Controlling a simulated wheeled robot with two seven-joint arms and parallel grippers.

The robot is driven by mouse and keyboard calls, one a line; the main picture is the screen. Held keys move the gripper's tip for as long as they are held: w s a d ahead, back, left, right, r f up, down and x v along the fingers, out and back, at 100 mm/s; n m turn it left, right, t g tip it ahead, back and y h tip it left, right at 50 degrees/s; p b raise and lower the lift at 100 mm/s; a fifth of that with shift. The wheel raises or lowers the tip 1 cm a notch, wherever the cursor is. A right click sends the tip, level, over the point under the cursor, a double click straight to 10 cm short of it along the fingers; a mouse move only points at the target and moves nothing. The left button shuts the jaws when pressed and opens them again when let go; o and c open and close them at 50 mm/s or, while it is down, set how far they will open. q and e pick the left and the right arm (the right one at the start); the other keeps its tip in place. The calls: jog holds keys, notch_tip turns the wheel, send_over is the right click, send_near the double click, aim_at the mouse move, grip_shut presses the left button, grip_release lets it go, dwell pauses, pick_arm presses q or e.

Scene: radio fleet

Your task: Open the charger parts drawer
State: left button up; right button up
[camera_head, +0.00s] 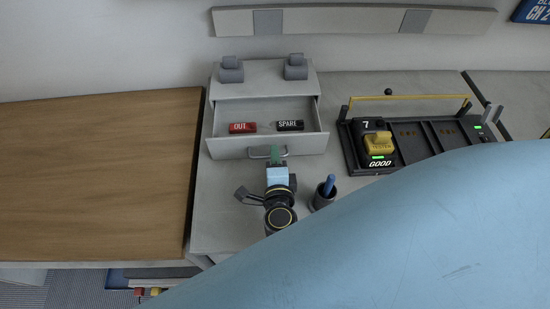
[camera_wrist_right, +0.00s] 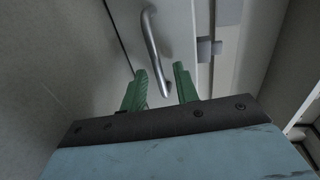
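The charger parts drawer (camera_head: 232,147) is pulled out of a small grey cabinet (camera_head: 262,76). A red OUT block (camera_head: 242,127) and a black SPARE block (camera_head: 290,125) lie inside it. Its metal bar handle (camera_head: 260,152) is on the drawer front and also shows in the wrist view (camera_wrist_right: 154,45). My right gripper (camera_head: 277,152) is at the handle. In the wrist view its green fingers (camera_wrist_right: 160,80) are apart, with the lower end of the handle between them; I cannot tell if they touch it. My left gripper is not in view.
Two grey blocks (camera_head: 231,70) stand on the cabinet top. A dark cup with a blue item (camera_head: 325,191) stands right of my right gripper. A black charger rack (camera_head: 410,143) holds a yellow radio (camera_head: 379,143). The wooden surface (camera_head: 95,175) at left is clear.

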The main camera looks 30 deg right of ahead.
jog(key=p+v, duration=0.2)
jog(key=v, duration=1.1)
jog(key=shift+s+r+p, duration=0.1)
jog(key=shift+s+p, duration=0.05)
jog(key=shift+p, duration=0.15)
